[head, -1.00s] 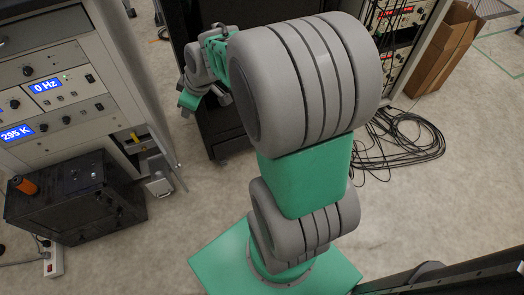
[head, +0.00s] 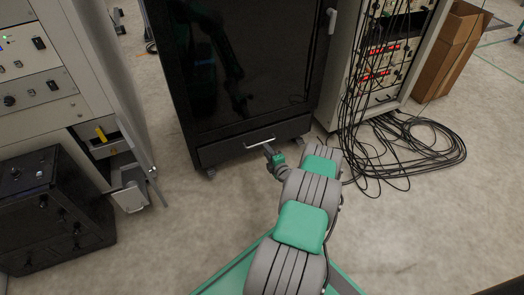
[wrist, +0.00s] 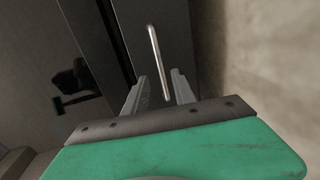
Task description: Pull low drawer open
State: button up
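The low drawer (head: 226,151) is the dark front at the foot of the tall black cabinet (head: 245,65); it looks shut. Its pale bar handle (head: 258,143) runs across the front. My gripper (head: 268,149) is at the right part of this handle, low in front of the drawer. In the wrist view the two fingers of my gripper (wrist: 160,76) are apart, and the near end of the handle (wrist: 154,50) shows between them. A gap shows on each side of the handle, so I cannot see either finger touching it. The drawer front (wrist: 178,30) lies behind.
A rack (head: 395,75) with hanging cables stands right of the cabinet, and loose black cables (head: 410,145) lie on the floor. A grey instrument rack (head: 85,60) and a black box (head: 50,215) stand at left. The floor before the drawer is clear.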

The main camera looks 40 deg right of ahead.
jog(key=b+x, duration=0.2)
jog(key=x, duration=0.4)
jog(key=shift+a, duration=0.15)
jog(key=shift+c, duration=0.5)
grip_shut()
dwell(0.6)
